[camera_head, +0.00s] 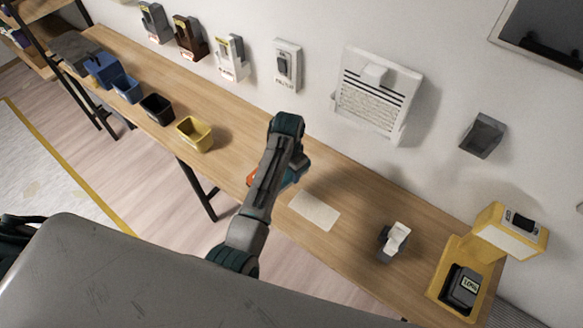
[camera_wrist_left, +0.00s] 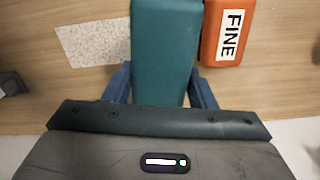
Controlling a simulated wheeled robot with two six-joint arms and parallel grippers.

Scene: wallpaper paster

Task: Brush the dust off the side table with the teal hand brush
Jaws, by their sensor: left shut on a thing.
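The teal hand brush (camera_wrist_left: 163,45) is between the blue fingers of my left gripper (camera_wrist_left: 161,88), which is shut on it. In the head view, my left wrist covers most of the brush, and a bit of teal shows beside it. A pale speckled dust patch (camera_head: 314,210) lies on the wooden side table (camera_head: 345,180), just right of my left gripper. I cannot tell whether the brush touches the table. My right gripper is not in view.
An orange block marked FINE (camera_wrist_left: 229,33) lies close beside the brush. A yellow bin (camera_head: 194,134) and a black bin (camera_head: 157,109) stand farther left. A grey-and-white device (camera_head: 395,240) and a yellow stand (camera_head: 450,270) are to the right. Wall-mounted units line the back.

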